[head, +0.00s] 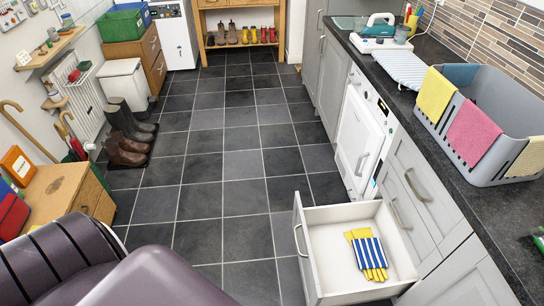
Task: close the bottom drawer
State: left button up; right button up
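The bottom drawer (325,238) is open at the lower right in the head view. It extends from the grey cabinets out over the tiled floor, with a white inside and a grey front panel facing left. A handle (299,240) shows on that front panel. A blue-and-white striped item with yellow ends (368,255) lies in the drawer. The near corner of the drawer is close to the picture's bottom edge. Neither of my grippers is in view.
The dark tiled floor (225,195) left of the drawer is clear. A white washing machine (360,135) stands beyond the drawer. A grey basket (500,95) with cloths stands on the dark counter above. Boots (130,120) stand by the left wall.

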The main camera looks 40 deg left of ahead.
aim_at(331, 274)
jog(key=i+j+u, duration=0.1)
jog(key=j+u, duration=0.25)
jog(key=j, duration=0.15)
jog(key=i+l+u, duration=0.4)
jog(key=k+l, duration=0.05)
